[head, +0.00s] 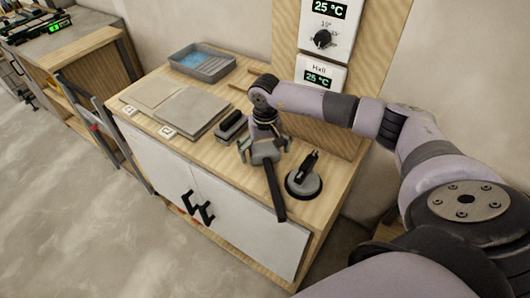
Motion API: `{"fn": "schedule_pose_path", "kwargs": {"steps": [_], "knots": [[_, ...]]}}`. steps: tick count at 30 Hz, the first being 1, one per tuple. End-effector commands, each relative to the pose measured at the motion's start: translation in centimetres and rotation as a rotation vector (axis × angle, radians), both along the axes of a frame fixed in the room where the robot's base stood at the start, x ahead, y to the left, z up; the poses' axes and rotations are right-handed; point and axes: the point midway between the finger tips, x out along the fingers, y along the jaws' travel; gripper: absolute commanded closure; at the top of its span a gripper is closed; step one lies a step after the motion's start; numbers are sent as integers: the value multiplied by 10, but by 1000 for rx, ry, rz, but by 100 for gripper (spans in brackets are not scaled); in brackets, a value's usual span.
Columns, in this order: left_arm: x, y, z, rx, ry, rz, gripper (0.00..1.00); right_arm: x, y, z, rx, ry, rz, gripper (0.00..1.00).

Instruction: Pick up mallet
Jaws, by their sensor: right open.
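The mallet (275,192) lies on the wooden bench top, with its dark handle pointing toward the front edge and its end reaching over that edge. Its head end is largely hidden under my right gripper. My right gripper (264,150) points down over the head end, its fingers open on either side. I cannot tell whether the fingers touch the mallet. My left gripper is not in view.
A suction lifter (304,182) stands close right of the mallet. A dark grey block-shaped tool (232,125) lies to the left, then grey tiles (193,112). A grey tray (203,75) with blue contents sits at the back. A wooden panel with thermostats (324,40) rises behind.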

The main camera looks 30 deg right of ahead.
Motion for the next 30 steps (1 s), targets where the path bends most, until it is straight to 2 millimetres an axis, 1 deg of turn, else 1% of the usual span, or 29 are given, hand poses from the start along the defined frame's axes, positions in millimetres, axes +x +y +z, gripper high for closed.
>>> {"fn": "schedule_pose_path", "kwargs": {"steps": [3,30], "knots": [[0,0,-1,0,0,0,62,0,0,0,0,0,0,2],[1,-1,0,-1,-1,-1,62,0,0,0,-1,0,0,62]]}}
